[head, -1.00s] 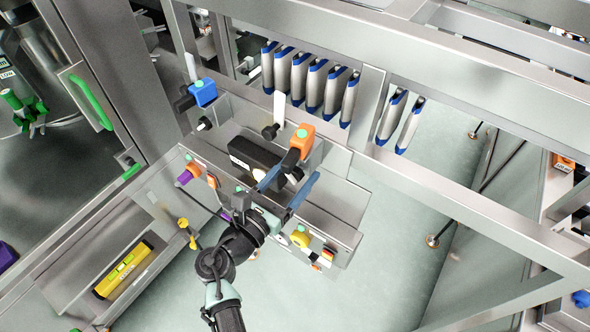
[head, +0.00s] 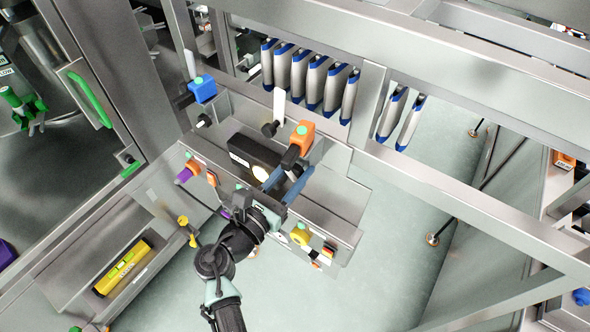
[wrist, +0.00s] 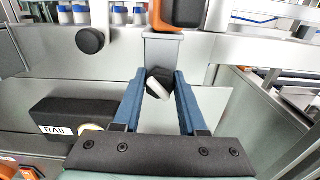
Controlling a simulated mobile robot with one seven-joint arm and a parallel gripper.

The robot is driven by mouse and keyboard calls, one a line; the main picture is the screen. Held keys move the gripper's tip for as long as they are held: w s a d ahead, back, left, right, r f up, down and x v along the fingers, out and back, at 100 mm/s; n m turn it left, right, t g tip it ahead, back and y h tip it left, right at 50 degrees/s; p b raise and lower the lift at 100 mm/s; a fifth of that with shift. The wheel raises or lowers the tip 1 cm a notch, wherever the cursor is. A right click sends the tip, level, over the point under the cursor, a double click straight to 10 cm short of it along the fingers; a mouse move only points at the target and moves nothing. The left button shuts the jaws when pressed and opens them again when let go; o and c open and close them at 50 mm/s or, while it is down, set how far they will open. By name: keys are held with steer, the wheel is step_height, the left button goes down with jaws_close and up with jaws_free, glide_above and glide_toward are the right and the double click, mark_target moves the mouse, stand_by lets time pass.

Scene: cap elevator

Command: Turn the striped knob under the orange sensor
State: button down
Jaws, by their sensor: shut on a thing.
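The orange sensor (head: 302,137) with a teal top is mounted on the grey station; its lower edge shows at the top of the wrist view (wrist: 181,28). Beneath it, the striped knob (wrist: 158,84) is black with a white stripe, which runs at a slant in the wrist view. My gripper (head: 297,171) has its two blue fingers on either side of the knob and is shut on it. In the head view the knob is mostly hidden by the fingers and the sensor's dark part.
A black box labelled RAIL (wrist: 72,118) stands just left of my fingers. A black round knob (wrist: 90,40) is at upper left. A blue sensor (head: 203,90) is farther left. A yellow knob (head: 300,234) is on the near ledge, right of my wrist.

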steer(key=m+b, duration=0.2)
steer(key=m, duration=0.1)
steer(key=m+b, duration=0.1)
steer(key=shift+f+b, duration=0.25)
steer(key=shift+b, duration=0.15)
steer(key=m+b, duration=0.4)
steer(key=m, duration=0.1)
steer(key=m+b, duration=0.8)
steer(key=shift+r, duration=0.15)
steer(key=shift+m, duration=0.4)
steer(key=shift+c, duration=2.3)
jaws_free()
steer(key=shift+r, duration=0.1)
steer(key=shift+s, duration=0.1)
